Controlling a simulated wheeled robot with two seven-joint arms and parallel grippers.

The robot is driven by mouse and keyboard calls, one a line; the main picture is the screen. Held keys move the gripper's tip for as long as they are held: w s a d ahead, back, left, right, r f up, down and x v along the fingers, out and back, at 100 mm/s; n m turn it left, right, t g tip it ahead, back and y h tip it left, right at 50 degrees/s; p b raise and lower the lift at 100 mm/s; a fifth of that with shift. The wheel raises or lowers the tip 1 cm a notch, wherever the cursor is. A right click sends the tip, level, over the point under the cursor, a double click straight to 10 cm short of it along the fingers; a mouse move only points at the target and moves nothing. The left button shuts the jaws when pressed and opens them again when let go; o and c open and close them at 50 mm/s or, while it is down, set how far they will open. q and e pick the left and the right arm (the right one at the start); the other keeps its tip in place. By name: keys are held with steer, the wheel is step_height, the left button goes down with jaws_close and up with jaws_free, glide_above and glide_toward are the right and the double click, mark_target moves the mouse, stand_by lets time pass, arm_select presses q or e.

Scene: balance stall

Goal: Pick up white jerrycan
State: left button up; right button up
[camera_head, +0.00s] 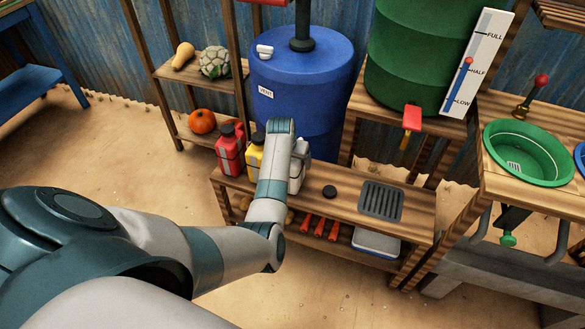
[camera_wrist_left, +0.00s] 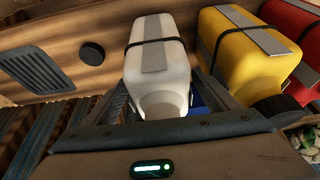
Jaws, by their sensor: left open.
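The white jerrycan (camera_wrist_left: 158,65), with a grey stripe and a dark strap, fills the middle of the left wrist view. In the head view the white jerrycan (camera_head: 299,168) stands on the wooden bench, partly hidden behind my left forearm. My left gripper (camera_wrist_left: 165,98) is open, with one finger on either side of the jerrycan's near end. I cannot tell whether the fingers touch it. In the head view the fingers are hidden by my own arm. My right gripper is in neither view.
A yellow jerrycan (camera_head: 254,158) and a red jerrycan (camera_head: 230,150) stand close beside the white one. A black round lid (camera_head: 329,191) and a dark grate (camera_head: 381,201) lie on the bench (camera_head: 345,222). A blue barrel (camera_head: 330,70) stands behind.

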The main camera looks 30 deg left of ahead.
arm_select(q)
steer(key=shift+x, duration=1.05)
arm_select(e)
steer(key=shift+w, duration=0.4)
arm_select(q)
steer(key=shift+c, duration=0.5)
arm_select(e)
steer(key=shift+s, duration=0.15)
arm_select(q)
steer(key=c, duration=1)
steer(key=shift+r, duration=0.1)
steer(key=shift+c, duration=0.6)
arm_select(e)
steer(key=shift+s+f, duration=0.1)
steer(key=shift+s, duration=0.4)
